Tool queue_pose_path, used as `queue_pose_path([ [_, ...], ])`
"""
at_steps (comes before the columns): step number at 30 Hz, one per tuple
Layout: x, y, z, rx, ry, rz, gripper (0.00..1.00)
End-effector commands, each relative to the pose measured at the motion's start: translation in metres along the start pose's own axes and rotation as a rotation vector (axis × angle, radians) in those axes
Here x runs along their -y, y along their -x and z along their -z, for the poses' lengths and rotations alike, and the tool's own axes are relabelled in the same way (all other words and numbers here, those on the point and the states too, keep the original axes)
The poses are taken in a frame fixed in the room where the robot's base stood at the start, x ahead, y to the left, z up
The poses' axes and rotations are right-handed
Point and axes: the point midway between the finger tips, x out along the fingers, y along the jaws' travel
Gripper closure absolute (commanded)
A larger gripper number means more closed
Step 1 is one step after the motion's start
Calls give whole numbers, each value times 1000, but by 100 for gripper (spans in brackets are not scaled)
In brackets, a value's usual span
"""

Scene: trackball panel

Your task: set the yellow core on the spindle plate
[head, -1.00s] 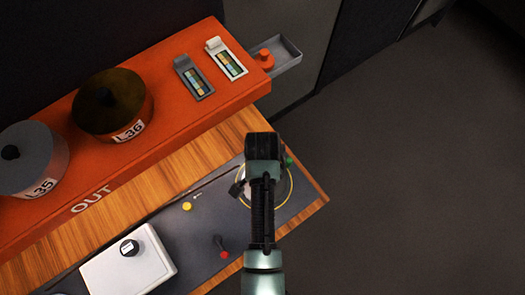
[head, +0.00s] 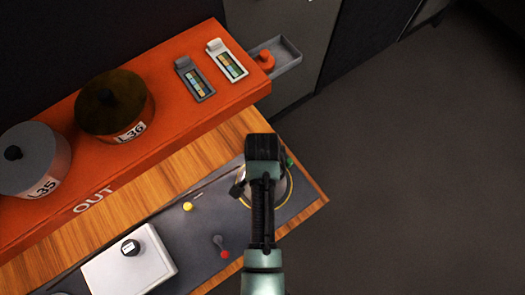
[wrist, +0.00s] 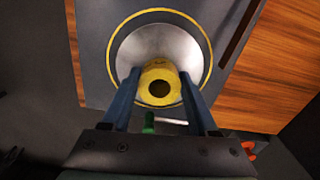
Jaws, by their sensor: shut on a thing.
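The yellow core (wrist: 160,84) is a short yellow cylinder with a dark hole in its end. My gripper (wrist: 160,95) is shut on it, one finger on each side, in the wrist view. The spindle plate (wrist: 140,45) is a round silvery disc ringed by a yellow circle on the dark panel. The core appears over the plate's lower middle; I cannot tell whether they touch. In the head view my gripper (head: 262,150) and arm cover most of the plate, and the core is hidden there. Part of the yellow ring (head: 289,190) shows beside the arm.
An orange shelf (head: 170,120) holds two round canisters, L35 (head: 30,160) and L36 (head: 112,100). A grey tray (head: 288,52) holds an orange piece. A white box with a black knob (head: 130,265), a yellow button (head: 187,207) and a red-tipped lever (head: 223,250) are on the panel. A green piece (wrist: 149,122) is near the plate.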

Motion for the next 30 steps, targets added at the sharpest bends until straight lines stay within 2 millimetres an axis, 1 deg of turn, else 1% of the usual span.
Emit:
queue_pose_path([
  [17, 0, -1, 0, 0, 0, 0, 93],
  [30, 0, -10, 0, 0, 0, 0, 93],
])
